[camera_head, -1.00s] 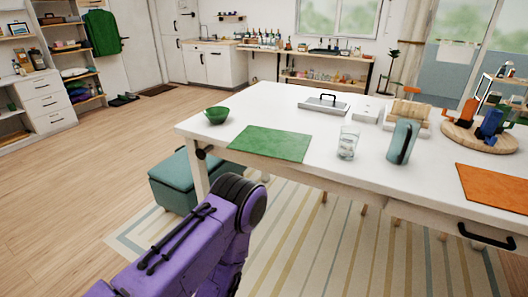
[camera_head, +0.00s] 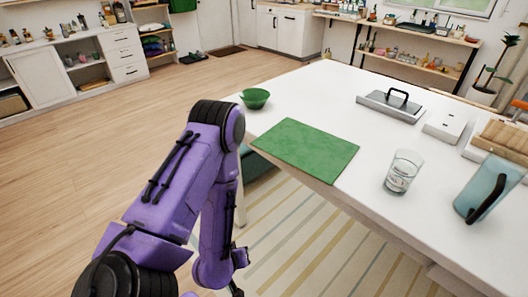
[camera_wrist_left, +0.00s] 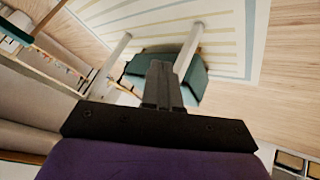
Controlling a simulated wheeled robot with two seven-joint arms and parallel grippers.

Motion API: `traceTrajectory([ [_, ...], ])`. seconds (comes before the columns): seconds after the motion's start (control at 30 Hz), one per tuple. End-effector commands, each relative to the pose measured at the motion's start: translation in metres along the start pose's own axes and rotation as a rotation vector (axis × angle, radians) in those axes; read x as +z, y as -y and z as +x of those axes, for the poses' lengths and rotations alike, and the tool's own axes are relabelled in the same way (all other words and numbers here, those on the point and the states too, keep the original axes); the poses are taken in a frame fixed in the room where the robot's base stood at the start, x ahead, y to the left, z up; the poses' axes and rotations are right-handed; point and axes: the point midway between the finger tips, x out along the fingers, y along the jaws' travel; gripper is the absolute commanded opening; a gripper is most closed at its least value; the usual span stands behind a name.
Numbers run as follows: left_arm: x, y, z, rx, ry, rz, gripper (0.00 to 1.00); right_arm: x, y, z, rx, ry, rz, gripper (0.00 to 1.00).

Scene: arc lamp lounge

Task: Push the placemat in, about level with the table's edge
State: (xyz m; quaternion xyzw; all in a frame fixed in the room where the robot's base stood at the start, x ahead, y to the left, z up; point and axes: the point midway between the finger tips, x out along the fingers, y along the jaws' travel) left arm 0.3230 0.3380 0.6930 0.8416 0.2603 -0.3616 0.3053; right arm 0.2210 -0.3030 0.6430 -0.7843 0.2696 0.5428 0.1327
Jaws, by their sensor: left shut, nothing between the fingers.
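The green placemat (camera_head: 305,148) lies flat on the white table (camera_head: 330,88) at its near edge. Its near side appears to stick out slightly past the table's edge; the exact amount is hard to tell. My left arm is bent in front of the table's left corner, with the forearm hanging down. My left gripper (camera_head: 237,291) is mostly cut off at the bottom of the head view, below tabletop height and apart from the placemat. In the left wrist view its fingers (camera_wrist_left: 161,84) are shut and empty. My right gripper is not in view.
A green bowl (camera_head: 255,98) stands behind the placemat's left corner. A teal stool (camera_wrist_left: 150,66) is below the table. Floor to the left is clear.

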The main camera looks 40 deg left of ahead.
Motion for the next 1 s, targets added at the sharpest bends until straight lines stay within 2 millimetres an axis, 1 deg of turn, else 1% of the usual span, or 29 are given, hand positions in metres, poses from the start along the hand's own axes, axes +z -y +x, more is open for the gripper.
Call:
traceTrajectory([
  [0.03,-0.045,-0.018,-0.015,0.093,-0.088,-0.145,0.0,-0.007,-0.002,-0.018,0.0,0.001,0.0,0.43],
  [0.1,-0.094,-0.037,-0.031,0.249,-0.198,-0.339,0.0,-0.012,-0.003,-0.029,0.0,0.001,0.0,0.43],
  [0.17,-0.126,-0.048,-0.048,0.379,-0.277,-0.497,0.0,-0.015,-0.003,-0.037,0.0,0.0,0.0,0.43],
  [0.2,-0.143,-0.054,-0.06,0.461,-0.32,-0.595,0.0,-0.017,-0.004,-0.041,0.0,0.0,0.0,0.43],
  [0.3,-0.171,-0.064,-0.085,0.633,-0.397,-0.795,0.0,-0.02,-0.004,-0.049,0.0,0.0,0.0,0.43],
  [0.4,-0.183,-0.069,-0.101,0.743,-0.435,-0.916,0.0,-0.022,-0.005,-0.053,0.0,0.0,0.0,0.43],
  [0.43,-0.185,-0.07,-0.103,0.762,-0.441,-0.938,0.0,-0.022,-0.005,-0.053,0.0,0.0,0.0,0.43],
  [0.5,-0.188,-0.072,-0.105,0.79,-0.448,-0.965,0.0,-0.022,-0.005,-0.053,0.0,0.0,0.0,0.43],
  [0.57,-0.192,-0.074,-0.102,0.797,-0.45,-0.969,0.0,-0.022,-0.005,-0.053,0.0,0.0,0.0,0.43],
  [0.67,-0.202,-0.08,-0.092,0.797,-0.451,-0.967,0.0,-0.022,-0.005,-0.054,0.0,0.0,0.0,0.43],
  [0.8,-0.222,-0.092,-0.071,0.795,-0.451,-0.966,0.0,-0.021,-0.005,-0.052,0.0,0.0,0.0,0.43],
  [0.9,-0.235,-0.1,-0.055,0.794,-0.45,-0.968,0.0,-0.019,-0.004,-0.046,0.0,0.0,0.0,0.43],
  [1.0,-0.248,-0.108,-0.04,0.794,-0.45,-0.966,0.0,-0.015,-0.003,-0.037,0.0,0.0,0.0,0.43],
])
